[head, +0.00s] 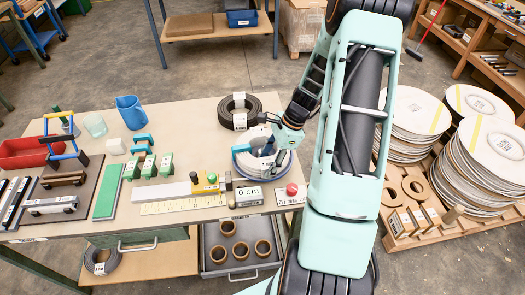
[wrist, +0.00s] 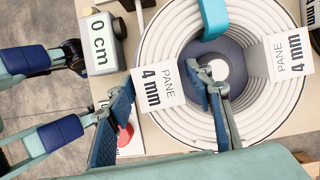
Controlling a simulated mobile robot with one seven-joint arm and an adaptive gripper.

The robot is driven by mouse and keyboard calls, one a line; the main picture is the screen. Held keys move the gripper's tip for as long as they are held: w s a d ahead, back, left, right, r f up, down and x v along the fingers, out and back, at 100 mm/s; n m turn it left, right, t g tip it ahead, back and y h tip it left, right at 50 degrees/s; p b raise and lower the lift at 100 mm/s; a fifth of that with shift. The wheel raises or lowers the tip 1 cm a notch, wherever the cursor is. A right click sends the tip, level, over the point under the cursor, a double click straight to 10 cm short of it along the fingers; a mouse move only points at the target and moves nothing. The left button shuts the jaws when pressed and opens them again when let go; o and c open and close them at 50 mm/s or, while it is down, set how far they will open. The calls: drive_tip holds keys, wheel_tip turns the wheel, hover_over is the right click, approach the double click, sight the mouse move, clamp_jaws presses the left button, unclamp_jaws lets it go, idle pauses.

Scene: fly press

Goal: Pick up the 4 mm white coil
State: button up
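The white coil (head: 247,164) lies flat at the right part of the table, partly hidden by my arm. In the wrist view the coil (wrist: 268,114) shows pale rings around a dark blue-grey centre, with two labels reading "PANE 4 mm". My gripper (head: 276,152) is over the coil. In the wrist view my gripper (wrist: 163,82) is open; one blue finger pad is near the coil's outer left edge and the other over its centre opening. The near label lies between them. I cannot tell how deep the fingertips reach. A teal piece (wrist: 213,18) overlaps the coil's far side.
A dark coil (head: 240,106) lies behind the white one. A "0 cm" block (head: 249,196) and a red-button box (head: 291,194) stand close in front. Stacked discs (head: 480,160) stand right of the table.

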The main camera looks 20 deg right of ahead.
clamp_jaws()
drive_tip(key=shift+w+r, duration=0.1)
drive_tip(key=shift+r, duration=0.05)
idle(0.4)
